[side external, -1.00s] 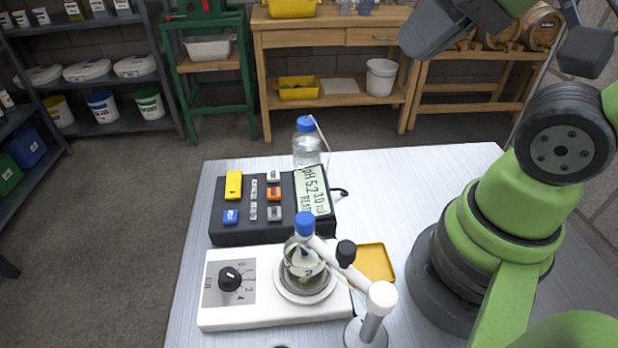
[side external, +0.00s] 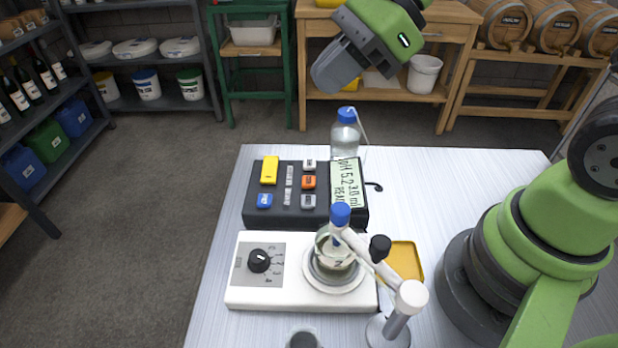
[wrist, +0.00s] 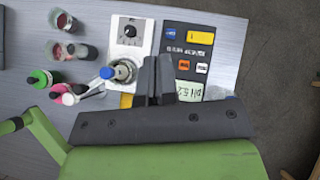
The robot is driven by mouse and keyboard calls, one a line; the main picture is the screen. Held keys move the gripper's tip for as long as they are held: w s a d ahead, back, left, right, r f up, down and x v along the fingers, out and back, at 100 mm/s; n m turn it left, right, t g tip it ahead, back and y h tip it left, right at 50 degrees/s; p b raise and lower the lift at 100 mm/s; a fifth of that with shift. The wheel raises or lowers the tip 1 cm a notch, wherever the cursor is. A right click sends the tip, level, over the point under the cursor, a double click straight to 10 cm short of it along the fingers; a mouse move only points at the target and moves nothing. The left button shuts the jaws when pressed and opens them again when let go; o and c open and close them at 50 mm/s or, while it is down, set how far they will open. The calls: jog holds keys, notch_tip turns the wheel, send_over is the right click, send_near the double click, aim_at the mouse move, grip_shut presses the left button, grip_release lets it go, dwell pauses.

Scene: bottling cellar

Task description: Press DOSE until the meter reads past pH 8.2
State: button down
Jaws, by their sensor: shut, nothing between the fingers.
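The black dosing meter box (side external: 255,215) lies on the table. Its tilted display (side external: 347,184) reads pH 5.2, with a ml figure that looks like 3.0 and READ below. The box carries a large yellow button (side external: 269,170), a blue button (side external: 265,200), an orange button (side external: 309,182) and white and grey ones; their labels are too small to read, so I cannot tell which is DOSE. My gripper (side external: 335,72) is shut and empty, raised above and behind the box. In the wrist view its closed fingers (wrist: 152,80) overlap the area between flask and box.
In front of the box stands a white stirrer (side external: 245,298) with a flask (side external: 335,250), under a blue-capped probe on a white stand arm (side external: 385,270). A clear bottle (side external: 345,138) stands behind the box. A yellow tray (side external: 412,250) lies right. Several vials (wrist: 65,20) stand nearby.

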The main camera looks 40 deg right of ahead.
aim_at(310, 178)
jog(key=w+d+f+m, duration=0.1)
jog(key=w+f+m, duration=0.4)
jog(key=f+m, duration=0.4)
jog(key=m, duration=0.2)
jog(key=shift+w+d+m+t, duration=0.25)
jog(key=shift+d+m+t, duration=0.05)
jog(key=shift+d+t, duration=0.1)
jog(key=shift+f, duration=4.35)
jog(key=shift+f, duration=0.15)
jog(key=shift+f, duration=0.25)
jog(key=shift+f, duration=0.45)
jog(key=shift+r, duration=0.9)
